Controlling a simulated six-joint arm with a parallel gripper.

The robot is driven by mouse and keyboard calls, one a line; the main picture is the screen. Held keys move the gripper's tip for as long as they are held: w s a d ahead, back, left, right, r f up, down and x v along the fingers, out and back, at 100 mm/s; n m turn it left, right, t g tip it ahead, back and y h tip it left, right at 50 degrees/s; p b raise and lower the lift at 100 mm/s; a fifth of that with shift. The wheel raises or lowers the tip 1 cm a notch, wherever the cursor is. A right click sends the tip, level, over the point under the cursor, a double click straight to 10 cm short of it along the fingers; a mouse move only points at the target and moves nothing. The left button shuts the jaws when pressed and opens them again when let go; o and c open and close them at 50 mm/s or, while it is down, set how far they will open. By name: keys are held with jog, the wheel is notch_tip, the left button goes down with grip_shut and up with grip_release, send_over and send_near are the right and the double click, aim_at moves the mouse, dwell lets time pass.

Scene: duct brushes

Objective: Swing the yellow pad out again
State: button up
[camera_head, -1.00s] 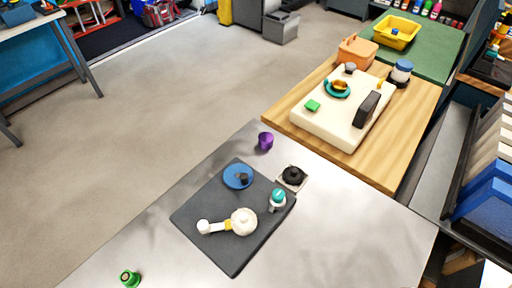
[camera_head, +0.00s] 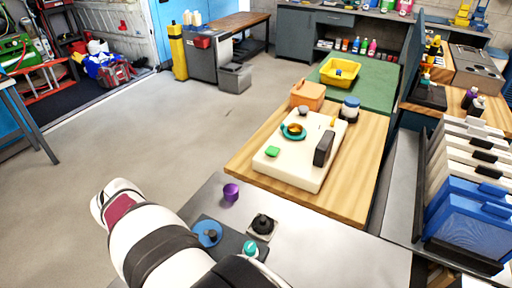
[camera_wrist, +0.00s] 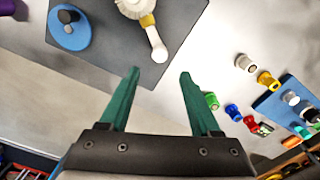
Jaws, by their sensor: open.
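The cream block (camera_head: 285,171) lies on the wooden board in the head view. A small yellow piece (camera_head: 333,121) sits at its far right edge, and a green pad (camera_head: 272,151) at its near left. A second small yellow piece (camera_wrist: 148,20) shows in the wrist view, between a round white part (camera_wrist: 132,7) and a white handle with a knob (camera_wrist: 157,45), over the dark mat (camera_wrist: 190,18). I cannot tell which yellow piece is the pad. My gripper (camera_wrist: 160,74) is open with nothing between its green fingers; the white handle lies just beyond the fingertips.
A blue disc (camera_wrist: 68,30) with a dark knob lies on the mat. Several small coloured caps and a blue tray (camera_wrist: 273,103) lie to the right in the wrist view. A purple cup (camera_head: 231,192) and a black knob (camera_head: 262,225) stand near the wooden board (camera_head: 345,196).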

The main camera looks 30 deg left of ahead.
notch_tip(320, 180, down, 9)
jog(key=shift+r, duration=0.15)
grip_shut()
dwell(1.4)
